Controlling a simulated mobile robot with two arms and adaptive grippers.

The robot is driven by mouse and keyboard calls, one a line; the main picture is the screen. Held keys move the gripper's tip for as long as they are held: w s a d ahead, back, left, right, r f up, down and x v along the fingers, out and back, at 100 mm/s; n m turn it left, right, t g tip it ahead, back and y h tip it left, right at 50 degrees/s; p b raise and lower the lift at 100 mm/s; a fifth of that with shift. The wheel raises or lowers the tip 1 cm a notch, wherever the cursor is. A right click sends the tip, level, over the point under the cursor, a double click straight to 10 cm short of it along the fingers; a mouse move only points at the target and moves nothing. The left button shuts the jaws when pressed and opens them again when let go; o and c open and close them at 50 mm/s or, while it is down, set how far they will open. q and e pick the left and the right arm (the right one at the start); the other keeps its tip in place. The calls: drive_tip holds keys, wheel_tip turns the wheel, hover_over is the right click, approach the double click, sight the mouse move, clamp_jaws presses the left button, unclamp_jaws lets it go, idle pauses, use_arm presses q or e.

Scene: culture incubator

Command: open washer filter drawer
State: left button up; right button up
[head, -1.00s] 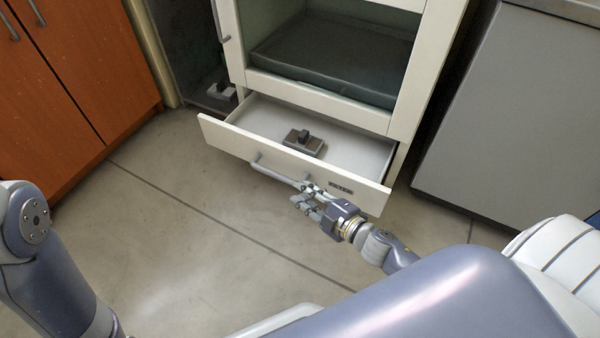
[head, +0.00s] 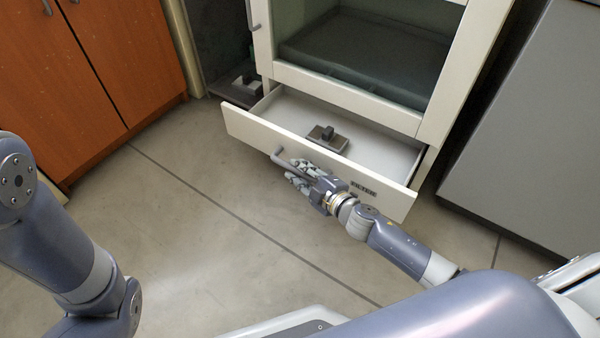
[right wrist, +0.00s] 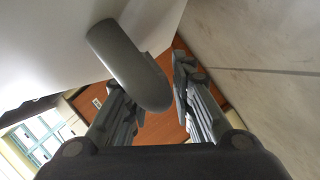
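The filter drawer (head: 375,193) is the white bottom drawer of the cabinet and stands pulled out, its inside showing. Its front has a grey bar handle (head: 287,163) and a dark "FILTER" label. My right gripper (head: 298,180) is at the handle in the head view. In the right wrist view its fingers (right wrist: 155,85) are spread apart, with the rounded end of the handle (right wrist: 132,68) between them, nearer the left finger. I cannot tell whether either finger touches it. My left arm shows at the left of the head view, but its gripper is out of frame.
A small grey block-like object (head: 327,139) lies inside the drawer. Above is an open compartment with a dark tray (head: 365,62). An orange cabinet (head: 90,70) stands at left and a grey unit (head: 530,130) at right. The floor in front of the drawer is clear.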

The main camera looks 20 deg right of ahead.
clamp_jaws()
drive_tip(key=s+a, duration=0.1)
drive_tip(key=s+a+p, duration=0.1)
drive_tip(key=a, duration=0.1)
drive_tip(key=shift+s+a, duration=0.2)
drive_tip(key=shift+s, duration=0.1)
unclamp_jaws()
